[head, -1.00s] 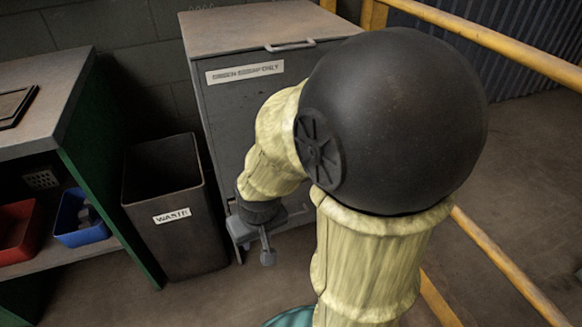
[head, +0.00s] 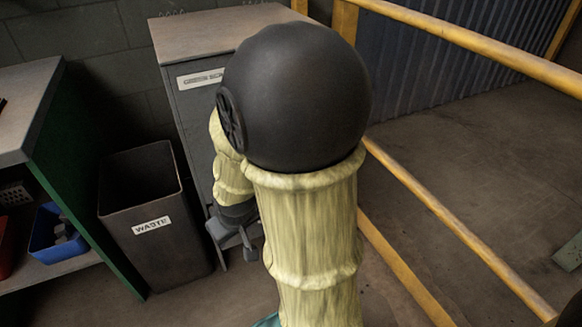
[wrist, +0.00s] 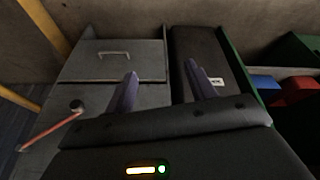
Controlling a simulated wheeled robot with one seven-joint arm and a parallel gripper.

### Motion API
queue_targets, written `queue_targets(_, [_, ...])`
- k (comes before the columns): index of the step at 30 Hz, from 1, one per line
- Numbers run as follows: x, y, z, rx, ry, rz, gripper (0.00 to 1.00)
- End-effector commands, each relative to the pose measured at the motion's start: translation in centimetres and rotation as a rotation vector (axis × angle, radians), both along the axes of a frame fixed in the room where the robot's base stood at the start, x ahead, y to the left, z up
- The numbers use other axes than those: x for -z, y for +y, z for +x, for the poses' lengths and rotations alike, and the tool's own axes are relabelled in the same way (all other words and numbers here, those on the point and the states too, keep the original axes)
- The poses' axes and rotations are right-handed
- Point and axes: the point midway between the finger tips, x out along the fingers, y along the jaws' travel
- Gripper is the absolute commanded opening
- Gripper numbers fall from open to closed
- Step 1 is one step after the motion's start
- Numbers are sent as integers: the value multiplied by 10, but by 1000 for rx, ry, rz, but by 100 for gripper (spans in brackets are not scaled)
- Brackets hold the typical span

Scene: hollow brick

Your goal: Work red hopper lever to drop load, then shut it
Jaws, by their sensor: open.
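A red lever (wrist: 50,131) with a dark round knob (wrist: 76,106) shows at the left of the wrist view, beside a grey cabinet (wrist: 75,97). I see no red lever in the head view, where my arm covers much of the cabinet (head: 191,110). My gripper (wrist: 160,85) is open and empty, its two fingers spread, with the lever to their left and apart from them. In the head view my gripper (head: 236,246) hangs low in front of the cabinet, partly hidden by my arm. I cannot tell the load.
A dark waste bin (head: 150,235) stands left of the cabinet. Left of it is a green-sided bench (head: 90,190) with a blue bin (head: 60,232) on its lower shelf. Yellow rails (head: 470,45) run along the right. Open floor (head: 480,150) lies beyond them.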

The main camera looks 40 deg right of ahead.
Motion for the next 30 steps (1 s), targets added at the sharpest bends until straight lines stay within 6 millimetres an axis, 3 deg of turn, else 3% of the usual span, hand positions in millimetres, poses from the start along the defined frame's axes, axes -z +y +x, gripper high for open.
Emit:
queue_targets(6, [42,-72,36,-25,-170,-62,55])
queue_targets(15, [83,-148,54,-61,-470,-78,55])
queue_targets(22, [94,-195,40,-18,-764,-68,55])
queue_targets(30, [82,-241,-2,117,-1129,-94,55])
